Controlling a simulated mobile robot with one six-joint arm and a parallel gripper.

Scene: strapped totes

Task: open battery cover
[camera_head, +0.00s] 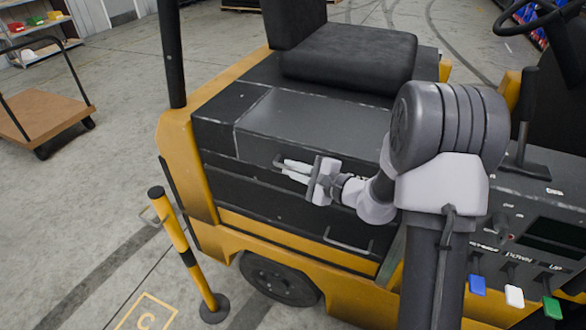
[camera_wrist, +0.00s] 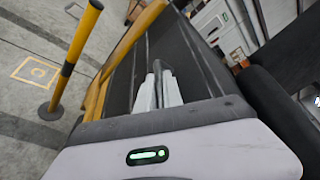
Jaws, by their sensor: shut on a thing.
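The battery cover (camera_head: 315,125) is the dark grey top of the yellow and black forklift's body, in front of and below the seat. It looks closed and flush with the side. A thin handle (camera_head: 280,160) is on the black side just under the cover's edge. My gripper (camera_head: 292,170) reaches it from the right, and its pale fingers are shut on the handle. In the wrist view my gripper (camera_wrist: 158,88) has its fingers close together around the dark handle; the exact contact is partly hidden by the fingers.
The black seat (camera_head: 350,58) sits on the body behind the cover. A yellow and black post (camera_head: 180,248) stands at the front left. A second handle (camera_head: 345,243) is lower on the side. Levers with coloured knobs (camera_head: 513,296) are at the right. A cart (camera_head: 42,115) stands far left.

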